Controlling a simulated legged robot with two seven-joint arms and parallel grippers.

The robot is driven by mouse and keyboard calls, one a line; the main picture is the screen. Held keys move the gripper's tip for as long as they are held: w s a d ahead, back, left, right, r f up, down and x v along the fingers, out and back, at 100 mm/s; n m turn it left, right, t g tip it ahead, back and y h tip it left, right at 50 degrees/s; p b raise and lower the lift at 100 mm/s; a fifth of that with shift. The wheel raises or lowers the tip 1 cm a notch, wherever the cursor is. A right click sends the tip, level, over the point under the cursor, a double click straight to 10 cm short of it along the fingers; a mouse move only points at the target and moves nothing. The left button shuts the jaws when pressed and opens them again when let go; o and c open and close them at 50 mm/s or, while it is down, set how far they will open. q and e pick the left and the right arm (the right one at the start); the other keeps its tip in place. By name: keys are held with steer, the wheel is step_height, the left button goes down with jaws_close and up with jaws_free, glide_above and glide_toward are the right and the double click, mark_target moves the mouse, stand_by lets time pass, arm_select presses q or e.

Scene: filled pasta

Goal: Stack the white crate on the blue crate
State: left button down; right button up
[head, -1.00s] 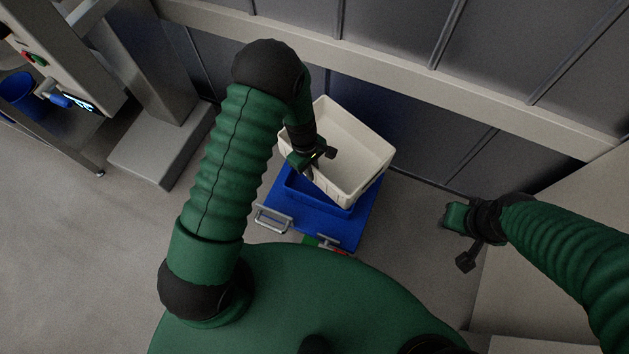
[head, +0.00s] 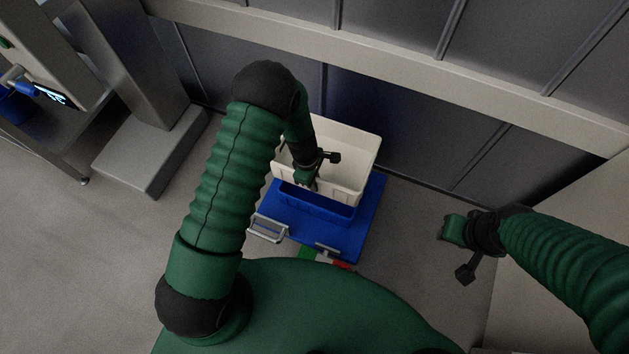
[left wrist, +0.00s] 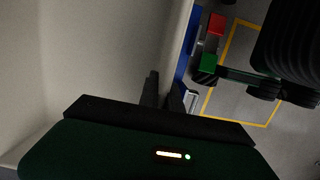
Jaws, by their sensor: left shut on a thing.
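The white crate (head: 352,150) is over the blue crate (head: 315,205), set towards the wall, and hides much of it. Only the blue crate's near side shows clearly. Whether the white crate rests on it or hangs just above, I cannot tell. My left gripper (head: 313,178) is shut on the white crate's near wall. In the left wrist view the white crate (left wrist: 90,60) fills the left side, with its wall at the gripper's fingers (left wrist: 164,92). My right gripper (head: 460,250) is open and empty, off to the right, away from both crates.
The blue crate stands on a flat blue platform (head: 346,238) with metal handles (head: 268,228) on its near side. A grey wall (head: 410,110) with a pale rail is close behind. A steel machine (head: 140,150) stands at left. Grey floor (head: 405,225) is free right of the platform.

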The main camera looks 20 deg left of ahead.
arm_select(q)
steer(key=shift+f+b, duration=3.15)
steer(key=shift+f, duration=2.8)
steer(key=c, duration=1.5)
jaws_free()
steer(key=shift+o, duration=0.2)
step_height(320, 180, up, 16)
steer(key=p, duration=1.4)
steer(key=shift+r, duration=0.1)
